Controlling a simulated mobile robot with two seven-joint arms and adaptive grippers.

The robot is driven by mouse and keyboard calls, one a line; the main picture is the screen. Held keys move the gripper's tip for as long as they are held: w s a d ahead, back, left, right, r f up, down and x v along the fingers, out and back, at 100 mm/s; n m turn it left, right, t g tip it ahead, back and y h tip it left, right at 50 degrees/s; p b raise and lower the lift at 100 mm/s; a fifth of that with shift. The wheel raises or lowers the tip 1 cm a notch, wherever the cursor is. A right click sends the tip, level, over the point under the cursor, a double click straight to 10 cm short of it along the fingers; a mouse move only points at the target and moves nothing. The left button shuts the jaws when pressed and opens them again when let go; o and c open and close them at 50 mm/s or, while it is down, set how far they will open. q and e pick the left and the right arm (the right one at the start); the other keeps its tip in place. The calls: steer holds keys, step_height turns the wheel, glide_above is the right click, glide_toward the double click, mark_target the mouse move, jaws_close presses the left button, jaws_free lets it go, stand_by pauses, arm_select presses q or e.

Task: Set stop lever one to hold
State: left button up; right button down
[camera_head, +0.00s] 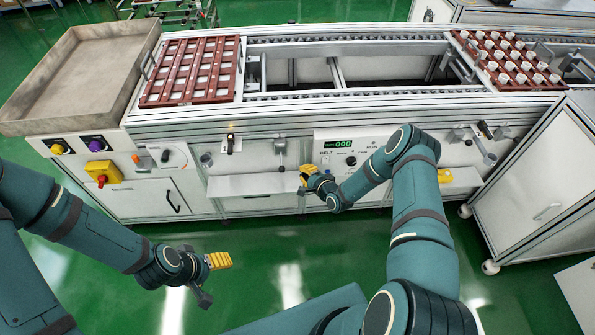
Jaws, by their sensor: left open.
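A small upright lever with a dark and yellow tag (230,138), which looks like stop lever one, is on the white front panel below the red rack. Its setting is too small to read. My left gripper (216,279) is open and empty over the green floor, low in front of the machine and well apart from the lever. My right gripper (305,181) is at the front shelf, right of and below that lever, and not touching it. Its yellow pad shows, but its finger gap is hidden.
The conveyor (350,96) carries a red rack (239,68) at left and a red tray of white pots (497,85) at right. A second tagged lever (485,130) is at right. A display box (338,144) and yellow-backed red switch (103,173) are on the front. A cabinet (540,185) stands right.

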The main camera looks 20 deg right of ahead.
steer(key=b+x, duration=0.2)
steer(key=x, duration=0.7)
steer(key=shift+a+f, duration=0.1)
steer(key=shift+s+a+r, duration=0.35)
steer(key=shift+s+a, duration=0.25)
steer(key=shift+s, duration=0.15)
steer(key=shift+s+a+r, duration=0.35)
steer(key=shift+s+a, duration=0.25)
steer(key=shift+s, duration=0.1)
steer(key=shift+s+r, duration=0.1)
steer(key=shift+r, duration=0.05)
